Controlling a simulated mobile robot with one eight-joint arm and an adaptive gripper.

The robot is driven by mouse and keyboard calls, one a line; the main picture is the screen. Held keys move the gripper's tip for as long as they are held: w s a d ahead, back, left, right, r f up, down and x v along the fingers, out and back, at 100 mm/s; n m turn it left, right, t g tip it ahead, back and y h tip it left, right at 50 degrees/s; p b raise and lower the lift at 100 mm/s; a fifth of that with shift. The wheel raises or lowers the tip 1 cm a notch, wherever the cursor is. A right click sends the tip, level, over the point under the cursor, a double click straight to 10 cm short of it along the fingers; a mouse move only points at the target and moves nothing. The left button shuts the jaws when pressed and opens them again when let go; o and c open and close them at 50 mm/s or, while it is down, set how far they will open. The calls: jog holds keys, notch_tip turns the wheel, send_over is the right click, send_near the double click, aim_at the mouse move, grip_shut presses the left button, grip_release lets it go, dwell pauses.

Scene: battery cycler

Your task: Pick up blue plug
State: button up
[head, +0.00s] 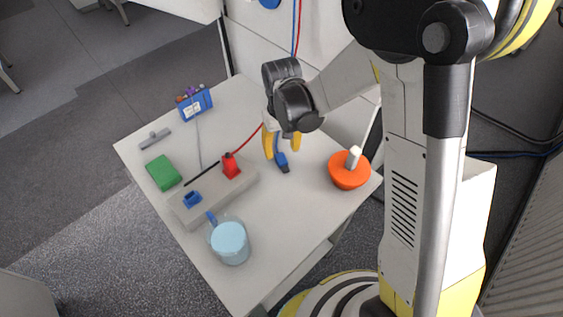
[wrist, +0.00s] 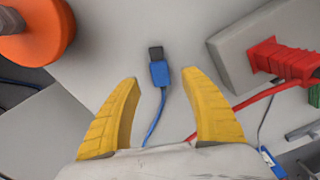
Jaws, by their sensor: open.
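The blue plug (wrist: 159,72) lies on the white table in the wrist view, with a dark tip and a blue cable running back between my fingers. It also shows in the head view (head: 282,162), just below my gripper. My gripper (head: 281,150) has yellow fingers and points down over the table. In the wrist view my gripper (wrist: 163,74) is open and empty, with the plug between and slightly beyond the fingertip line. The fingers do not touch the plug. The height gap between them is hard to tell.
A grey block (head: 206,211) holds a red plug (head: 231,166) and a blue socket piece (head: 193,199). An orange round object (head: 349,171) stands right of the gripper. A light-blue mug (head: 230,242), green block (head: 162,173) and blue pen box (head: 195,104) stand elsewhere on the table.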

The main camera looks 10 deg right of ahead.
aim_at(282, 159)
notch_tip(282, 159, down, 6)
jog(key=b, duration=0.2)
jog(key=shift+r+b, duration=0.15)
jog(key=shift+b, duration=0.25)
jog(key=shift+r, duration=0.1)
grip_shut()
